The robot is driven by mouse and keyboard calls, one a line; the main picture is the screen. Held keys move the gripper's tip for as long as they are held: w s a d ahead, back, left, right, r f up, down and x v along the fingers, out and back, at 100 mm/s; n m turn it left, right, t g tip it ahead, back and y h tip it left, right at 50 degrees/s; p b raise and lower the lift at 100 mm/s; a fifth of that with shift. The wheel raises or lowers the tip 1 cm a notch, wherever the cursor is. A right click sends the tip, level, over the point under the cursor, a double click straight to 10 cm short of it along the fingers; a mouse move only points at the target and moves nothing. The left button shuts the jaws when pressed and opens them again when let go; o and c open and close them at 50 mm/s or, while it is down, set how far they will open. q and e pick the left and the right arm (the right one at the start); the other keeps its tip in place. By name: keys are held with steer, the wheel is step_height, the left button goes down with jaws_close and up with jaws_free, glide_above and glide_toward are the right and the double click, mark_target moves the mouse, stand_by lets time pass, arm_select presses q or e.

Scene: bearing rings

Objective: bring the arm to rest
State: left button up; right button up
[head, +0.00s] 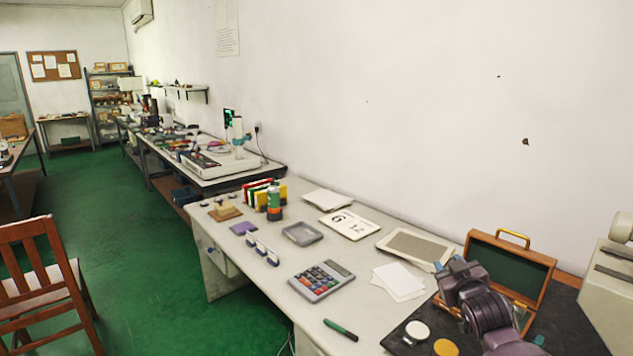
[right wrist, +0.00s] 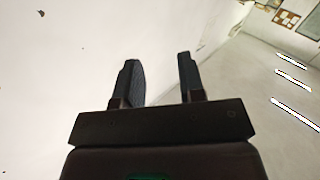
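My right arm comes in at the lower right of the head view, over the right part of the desk. Its gripper (head: 456,272) is raised in front of an open wooden case (head: 507,262). My left gripper is in neither view.
A white disc (head: 418,330) and an orange disc (head: 446,347) lie on a dark mat near the right arm. White cards (head: 398,280), a calculator (head: 321,280) and a green marker (head: 341,330) lie to the left. A grey machine (head: 612,290) stands far right.

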steer(key=s+f+m+g, duration=0.1)
steer(key=s+f, duration=0.8)
steer(key=s, duration=0.3)
steer(key=s+a+f+m+g, duration=0.1)
steer(key=s+f+g, duration=0.1)
steer(key=s+f, duration=0.7)
steer(key=s+a+f+m+g, duration=0.1)
steer(key=s+f+g, duration=0.1)
steer(key=s+f, duration=0.7)
steer(key=s, duration=0.7)
steer(key=shift+a+b, duration=0.15)
steer(key=shift+b, duration=0.25)
